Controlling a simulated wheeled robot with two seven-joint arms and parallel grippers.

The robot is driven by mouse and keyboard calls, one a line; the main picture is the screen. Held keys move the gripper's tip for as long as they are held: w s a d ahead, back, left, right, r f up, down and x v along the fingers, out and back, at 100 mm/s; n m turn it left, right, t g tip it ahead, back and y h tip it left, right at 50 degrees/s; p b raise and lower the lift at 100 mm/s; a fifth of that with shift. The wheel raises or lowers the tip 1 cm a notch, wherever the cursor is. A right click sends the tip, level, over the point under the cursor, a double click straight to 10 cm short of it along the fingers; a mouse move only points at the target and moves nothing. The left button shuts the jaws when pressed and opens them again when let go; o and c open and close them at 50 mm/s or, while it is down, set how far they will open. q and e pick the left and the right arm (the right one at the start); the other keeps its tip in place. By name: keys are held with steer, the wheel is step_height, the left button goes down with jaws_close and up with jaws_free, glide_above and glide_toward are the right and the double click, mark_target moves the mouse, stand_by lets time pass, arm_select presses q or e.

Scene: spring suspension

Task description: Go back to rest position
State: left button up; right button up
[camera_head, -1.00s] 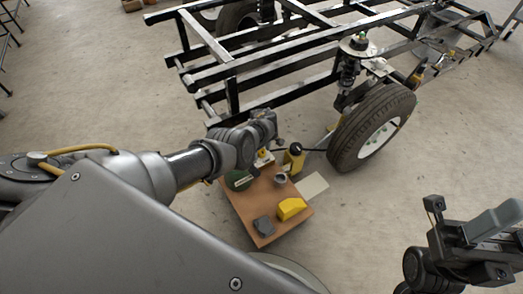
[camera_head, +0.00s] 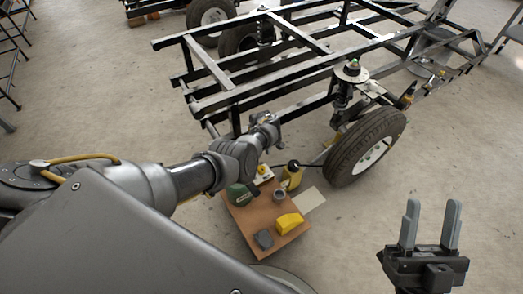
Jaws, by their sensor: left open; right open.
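My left arm reaches in from the left, and its gripper (camera_head: 268,128) is in front of the black vehicle frame, above the far end of the small brown table. Its fingers are small and partly hidden by the wrist, and nothing is seen held in them. My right gripper (camera_head: 431,222) is at the lower right over bare floor. Its two grey fingers point up the picture, spread apart with nothing between them.
The brown table (camera_head: 248,226) carries a yellow block (camera_head: 289,223), a dark grey block (camera_head: 264,240), a green object (camera_head: 240,196) and a small grey cup-like part (camera_head: 279,195). A yellow bottle-like object (camera_head: 292,175) stands beside it. The wheel (camera_head: 352,150) and suspension (camera_head: 345,90) are behind. Floor around my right gripper is clear.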

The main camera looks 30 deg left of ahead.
steer(key=shift+w+a+f+g, duration=0.2)
steer(key=shift+a+f+g, duration=0.1)
steer(key=shift+a+g, duration=0.1)
stand_by(0.3)
